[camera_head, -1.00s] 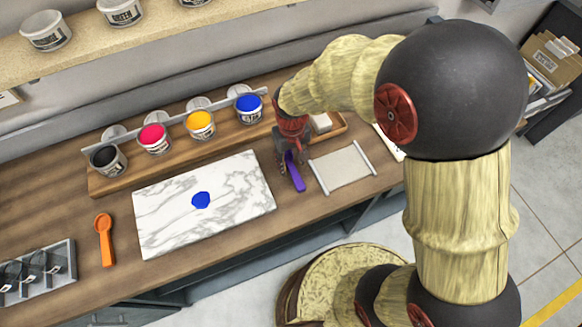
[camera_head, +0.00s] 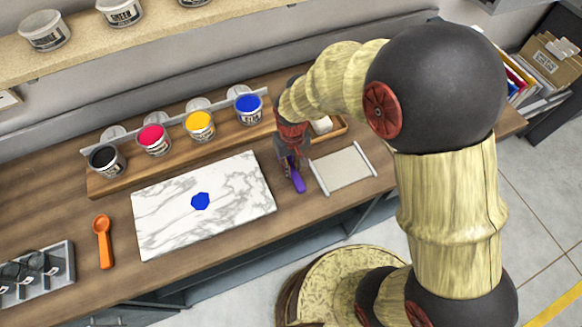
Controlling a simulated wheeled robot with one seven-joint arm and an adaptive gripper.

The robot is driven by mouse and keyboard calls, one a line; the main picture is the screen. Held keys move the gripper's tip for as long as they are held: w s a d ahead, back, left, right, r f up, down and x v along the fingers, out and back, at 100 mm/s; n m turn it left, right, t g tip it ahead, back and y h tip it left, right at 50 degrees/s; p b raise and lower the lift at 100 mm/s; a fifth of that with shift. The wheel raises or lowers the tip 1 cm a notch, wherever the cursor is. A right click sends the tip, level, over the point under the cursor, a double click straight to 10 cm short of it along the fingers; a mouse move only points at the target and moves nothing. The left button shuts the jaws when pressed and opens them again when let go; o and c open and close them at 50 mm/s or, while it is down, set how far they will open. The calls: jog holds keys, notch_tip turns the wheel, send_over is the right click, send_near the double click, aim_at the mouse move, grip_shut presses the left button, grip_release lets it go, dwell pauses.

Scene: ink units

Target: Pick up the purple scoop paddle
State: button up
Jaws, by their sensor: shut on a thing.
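The purple scoop paddle (camera_head: 297,181) is between the marble slab and the small pale tray, near the middle of the bench. My gripper (camera_head: 290,165) points down over it and is shut on it. The fingers and my wrist hide the paddle's far part. I cannot tell whether the paddle touches the bench or is slightly above it.
A marble slab (camera_head: 240,211) with a blue ink blob (camera_head: 200,201) lies to the left. A pale tray (camera_head: 343,169) is close on the right. Ink tubs, including the blue one (camera_head: 248,108), stand on a wooden riser behind. An orange scoop (camera_head: 103,240) lies far left.

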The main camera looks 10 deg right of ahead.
grip_shut()
jog(key=shift+r, duration=0.1)
jog(key=shift+r, duration=0.6)
jog(key=s+r+p, duration=0.3)
jog(key=s+r, duration=0.8)
jog(key=s, duration=0.3)
jog(key=shift+d+r+p, duration=0.3)
jog(key=shift+p, duration=0.05)
jog(key=shift+o, duration=1.4)
grip_release()
jog(key=c, duration=0.4)
